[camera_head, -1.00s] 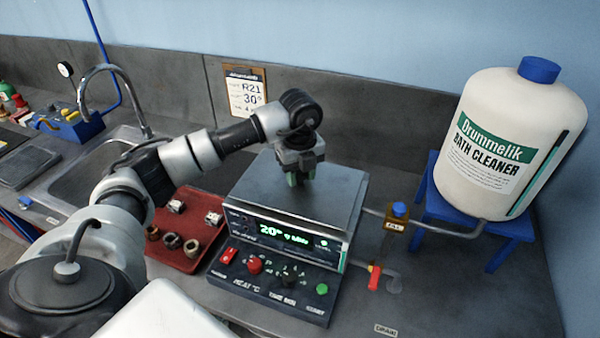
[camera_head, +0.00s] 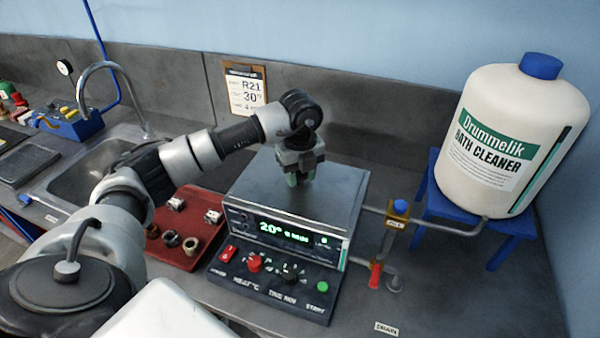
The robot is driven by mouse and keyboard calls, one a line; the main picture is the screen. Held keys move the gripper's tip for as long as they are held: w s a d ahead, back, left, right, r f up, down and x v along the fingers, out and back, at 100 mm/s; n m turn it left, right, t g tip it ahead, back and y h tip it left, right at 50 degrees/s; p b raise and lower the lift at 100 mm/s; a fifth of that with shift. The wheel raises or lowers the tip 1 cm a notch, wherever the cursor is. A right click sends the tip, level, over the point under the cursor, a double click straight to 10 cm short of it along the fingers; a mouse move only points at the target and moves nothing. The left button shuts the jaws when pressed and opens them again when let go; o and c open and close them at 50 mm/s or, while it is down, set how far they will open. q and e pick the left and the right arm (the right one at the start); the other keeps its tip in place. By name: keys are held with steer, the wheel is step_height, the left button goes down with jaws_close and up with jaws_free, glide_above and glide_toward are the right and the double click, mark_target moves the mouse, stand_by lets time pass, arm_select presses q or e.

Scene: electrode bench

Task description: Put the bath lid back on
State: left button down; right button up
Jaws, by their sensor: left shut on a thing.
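The bath (camera_head: 292,240) is a grey metal box with a green display reading about 20° and a dark control panel in front. A flat grey lid (camera_head: 260,188) covers its top and looks level; whether it is fully seated I cannot tell. My left gripper (camera_head: 298,177) points down over the middle of the lid. It is shut on the lid's handle, which its fingers mostly hide. My right gripper is not in view.
A red tray (camera_head: 172,254) with several small metal parts lies left of the bath. Pipework with a red-handled valve (camera_head: 375,275) and a tilted white cleaner bottle (camera_head: 505,145) on a blue stand (camera_head: 437,205) are on the right. A sink (camera_head: 98,165) is at the back left.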

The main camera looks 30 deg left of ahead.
arm_select(q)
steer(key=shift+c, duration=0.8)
jaws_free()
steer(key=shift+f, duration=0.1)
steer(key=shift+r+p, duration=0.75)
steer(key=shift+r, duration=0.35)
steer(key=shift+r+p, duration=1.6)
steer(key=shift+r, duration=0.85)
steer(key=shift+f, duration=0.1)
